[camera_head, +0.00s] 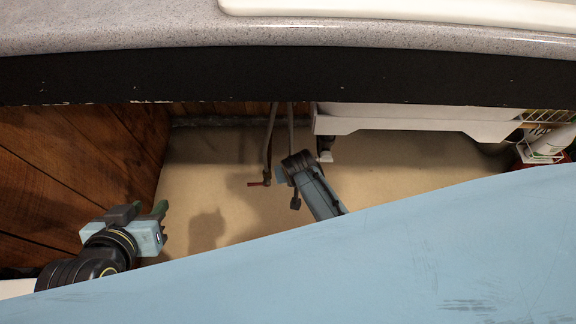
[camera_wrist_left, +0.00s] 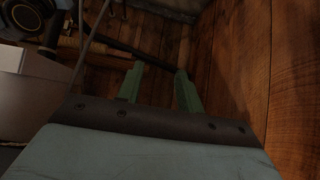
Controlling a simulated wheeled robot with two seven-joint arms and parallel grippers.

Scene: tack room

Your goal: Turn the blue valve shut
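Two thin pipes hang under the counter in the head view. The left one ends in a valve with a red handle (camera_head: 258,184). A small pale-blue patch (camera_head: 281,175) lies by the lower end of the right one; I cannot tell whether it is the blue valve's handle. A dark and slate-blue arm end, apparently my right gripper (camera_head: 296,182), covers that spot, and its fingers are not clear. My left gripper (camera_head: 150,211) is well to the left, near the wooden wall. In the left wrist view its green fingers (camera_wrist_left: 158,88) are apart with nothing between them.
The counter's dark front edge (camera_head: 200,76) runs above the opening. Wooden panelling (camera_head: 70,170) closes the left side. A white unit (camera_head: 410,122) hangs at the right, with a wire basket (camera_head: 545,145) beyond it. The beige floor (camera_head: 215,165) between left gripper and pipes is clear.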

